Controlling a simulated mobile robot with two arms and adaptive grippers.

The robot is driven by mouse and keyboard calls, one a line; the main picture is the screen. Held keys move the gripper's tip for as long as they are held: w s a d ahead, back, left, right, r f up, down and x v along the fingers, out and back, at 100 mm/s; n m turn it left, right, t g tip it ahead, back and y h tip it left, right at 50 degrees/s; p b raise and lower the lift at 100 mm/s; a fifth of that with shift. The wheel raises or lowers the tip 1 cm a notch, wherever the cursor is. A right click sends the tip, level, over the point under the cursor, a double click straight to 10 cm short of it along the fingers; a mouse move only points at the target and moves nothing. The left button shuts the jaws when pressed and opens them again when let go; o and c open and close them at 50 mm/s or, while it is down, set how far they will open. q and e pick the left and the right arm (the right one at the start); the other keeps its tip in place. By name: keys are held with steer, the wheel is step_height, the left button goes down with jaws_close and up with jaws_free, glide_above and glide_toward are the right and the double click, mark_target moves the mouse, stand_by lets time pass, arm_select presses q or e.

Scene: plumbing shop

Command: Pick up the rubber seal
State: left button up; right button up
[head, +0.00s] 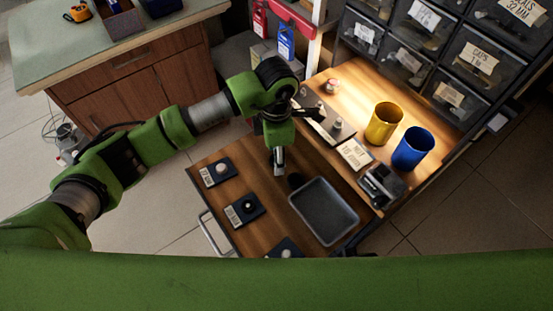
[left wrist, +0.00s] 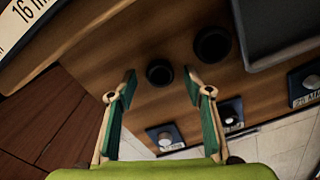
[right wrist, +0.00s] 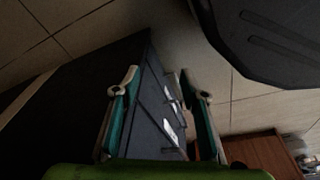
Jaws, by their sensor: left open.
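Two dark, round, ring-like pieces lie on the wooden cart top in the left wrist view: a nearer one (left wrist: 160,73) and one farther right (left wrist: 212,45). I cannot tell for sure which is the rubber seal. In the head view one dark round piece (head: 295,181) shows beside the grey tray; the other seems hidden by my gripper. My left gripper (head: 279,168) points down over the cart, open and empty, with the nearer piece between its fingertips in the left wrist view (left wrist: 160,74). My right gripper (right wrist: 158,78) is open and empty, away from the cart top.
A grey tray (head: 323,212) lies right of the left gripper. Labelled dark pads with small parts, such as one pad (head: 244,210), line the cart's left side. Behind stand a yellow cup (head: 383,124), a blue cup (head: 413,148) and drawer bins (head: 470,60).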

arm_select(q)
steer(key=shift+f, duration=0.2)
steer(key=c, duration=0.9)
steer(key=shift+o, duration=0.3)
arm_select(e)
steer(key=shift+s, duration=0.45)
arm_select(q)
steer(key=shift+r, duration=0.15)
arm_select(e)
steer(key=shift+w, duration=0.1)
